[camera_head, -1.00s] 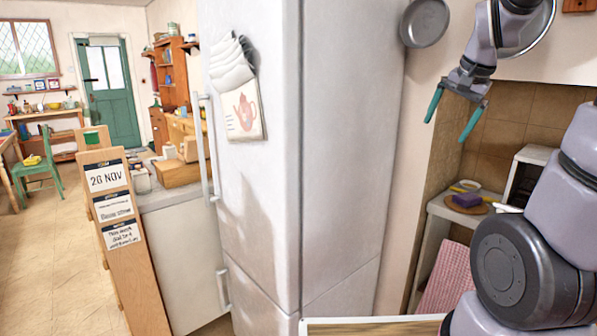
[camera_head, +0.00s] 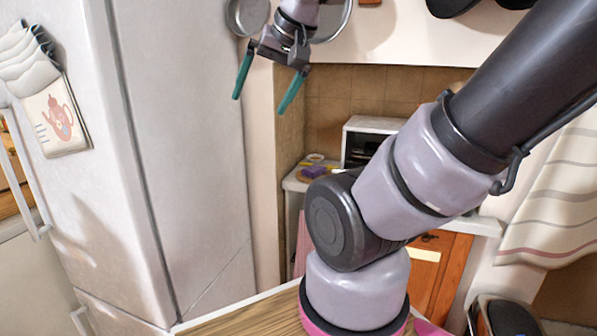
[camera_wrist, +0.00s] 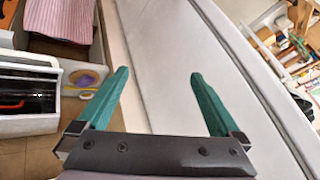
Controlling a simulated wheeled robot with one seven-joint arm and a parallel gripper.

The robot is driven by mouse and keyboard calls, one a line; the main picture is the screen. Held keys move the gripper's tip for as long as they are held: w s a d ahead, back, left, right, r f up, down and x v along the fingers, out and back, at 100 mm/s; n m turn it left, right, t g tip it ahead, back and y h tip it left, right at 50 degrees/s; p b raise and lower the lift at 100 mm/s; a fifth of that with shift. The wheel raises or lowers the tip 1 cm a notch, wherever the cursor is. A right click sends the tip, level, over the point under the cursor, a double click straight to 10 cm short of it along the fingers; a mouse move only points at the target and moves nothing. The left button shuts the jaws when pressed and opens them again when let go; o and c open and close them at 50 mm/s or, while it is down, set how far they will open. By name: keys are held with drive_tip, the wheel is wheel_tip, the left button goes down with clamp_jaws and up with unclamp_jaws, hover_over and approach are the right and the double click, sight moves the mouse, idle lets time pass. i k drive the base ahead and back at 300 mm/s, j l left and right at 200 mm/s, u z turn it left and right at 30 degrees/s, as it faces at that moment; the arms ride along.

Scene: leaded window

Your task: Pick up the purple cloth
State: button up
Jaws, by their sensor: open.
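The small purple cloth (camera_head: 314,171) looks folded and lies on a round wooden board (camera_head: 301,178) on the counter in the alcove right of the fridge. It also shows small at the left in the wrist view (camera_wrist: 85,80). My gripper (camera_head: 259,105) is open and empty, raised in front of the fridge's right edge and the alcove, well apart from the cloth. In the wrist view its two green fingers (camera_wrist: 159,73) are spread, with the pale fridge side between and beyond them.
The tall fridge (camera_head: 185,130) fills the left. A white oven-like box (camera_head: 375,125) stands right of the cloth. A pan (camera_head: 246,15) hangs on the wall near my gripper. A striped curtain (camera_head: 555,200) hangs at right.

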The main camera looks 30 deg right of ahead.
sight(315, 170)
drive_tip(key=i+j+z, duration=0.25)
drive_tip(key=j, duration=0.3)
drive_tip(key=j+z, duration=0.3)
drive_tip(key=j, duration=0.25)
drive_tip(key=z, duration=1.55)
